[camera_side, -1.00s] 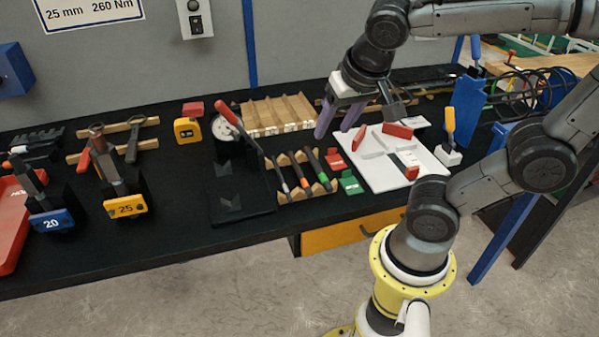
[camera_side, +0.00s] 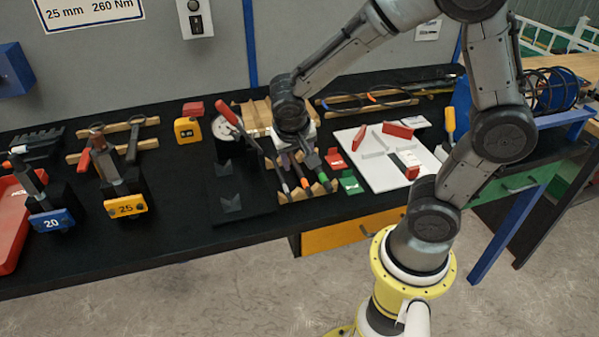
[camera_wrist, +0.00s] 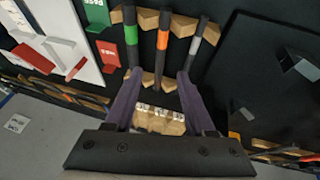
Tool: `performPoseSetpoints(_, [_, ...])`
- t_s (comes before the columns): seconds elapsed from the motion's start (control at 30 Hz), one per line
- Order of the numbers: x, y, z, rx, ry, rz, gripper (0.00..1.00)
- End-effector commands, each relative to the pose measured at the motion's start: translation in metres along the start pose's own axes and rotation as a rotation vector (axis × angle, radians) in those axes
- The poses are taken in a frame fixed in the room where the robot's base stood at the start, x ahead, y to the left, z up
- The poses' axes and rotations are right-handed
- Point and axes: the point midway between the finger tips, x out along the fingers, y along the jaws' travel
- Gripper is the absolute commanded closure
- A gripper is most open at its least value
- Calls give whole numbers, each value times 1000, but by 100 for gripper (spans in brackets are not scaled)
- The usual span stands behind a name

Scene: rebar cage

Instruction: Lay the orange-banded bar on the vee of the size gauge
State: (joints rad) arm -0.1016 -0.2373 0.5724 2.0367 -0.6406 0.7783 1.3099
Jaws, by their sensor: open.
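The orange-banded bar (camera_wrist: 162,45) lies in the wooden rack between a green-banded bar (camera_wrist: 131,38) and a grey-banded bar (camera_wrist: 198,38). Its orange end (camera_side: 304,182) shows at the rack's front in the side view. My gripper (camera_wrist: 159,73) is open above the rack, its purple fingers on either side of the orange-banded bar's line. Whether they reach down to bar height I cannot tell. The size gauge (camera_side: 262,205) is a black plate left of the rack, with grey vees, the near vee (camera_side: 231,203) clear and empty, and a round dial at the back.
A red-handled lever (camera_side: 227,112) rises by the dial. A white board (camera_side: 375,175) with red-and-white pieces is right of the rack, with red and green tags between. Blocks marked 20 (camera_side: 52,220) and 25 (camera_side: 125,206) stand left.

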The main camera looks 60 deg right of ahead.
Motion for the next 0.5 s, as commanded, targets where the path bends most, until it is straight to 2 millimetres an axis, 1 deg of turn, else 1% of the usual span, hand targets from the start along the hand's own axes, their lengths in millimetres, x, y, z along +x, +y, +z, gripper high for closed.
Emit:
performPoseSetpoints(0.17, [12, 0, 0, 1, -2, 2, 45])
performPoseSetpoints(0.4, [45, 0, 0, 1, -3, 3, 45])
performPoseSetpoints(0.5, [54, 0, 0, 0, -2, 1, 45])
